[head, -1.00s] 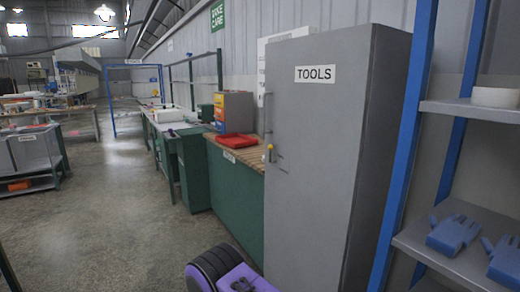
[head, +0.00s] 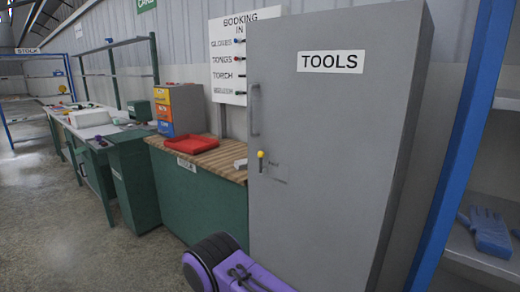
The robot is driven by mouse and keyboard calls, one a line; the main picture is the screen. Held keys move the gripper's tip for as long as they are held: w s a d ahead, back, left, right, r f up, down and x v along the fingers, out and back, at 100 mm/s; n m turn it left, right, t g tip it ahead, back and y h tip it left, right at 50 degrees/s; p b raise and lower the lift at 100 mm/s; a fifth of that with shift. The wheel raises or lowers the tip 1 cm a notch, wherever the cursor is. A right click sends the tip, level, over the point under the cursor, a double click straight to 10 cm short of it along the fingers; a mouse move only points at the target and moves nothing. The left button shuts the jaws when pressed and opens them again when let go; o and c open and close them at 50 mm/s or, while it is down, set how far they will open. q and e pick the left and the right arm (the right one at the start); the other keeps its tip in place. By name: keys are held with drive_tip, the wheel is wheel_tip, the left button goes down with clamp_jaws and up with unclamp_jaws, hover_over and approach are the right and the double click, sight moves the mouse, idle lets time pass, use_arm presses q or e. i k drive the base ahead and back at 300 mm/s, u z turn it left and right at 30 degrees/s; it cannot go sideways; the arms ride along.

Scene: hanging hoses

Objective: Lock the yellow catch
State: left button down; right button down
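The yellow catch (head: 261,155) is a small yellow knob on a short upright stem. It sits near the left edge of the door of the grey tools cabinet (head: 325,150), below a long vertical handle (head: 255,110). Small lettering beside the catch is too small to read. The cabinet door looks closed. Neither of my grippers shows in the head view.
A blue-framed shelf (head: 463,150) stands right. Floor at left is clear.

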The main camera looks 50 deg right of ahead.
sight(261, 154)
drive_tip(key=z, duration=0.75)
drive_tip(key=i, duration=0.95)
drive_tip(key=z, duration=1.35)
drive_tip(key=i, duration=0.25)
drive_tip(key=z, duration=0.25)
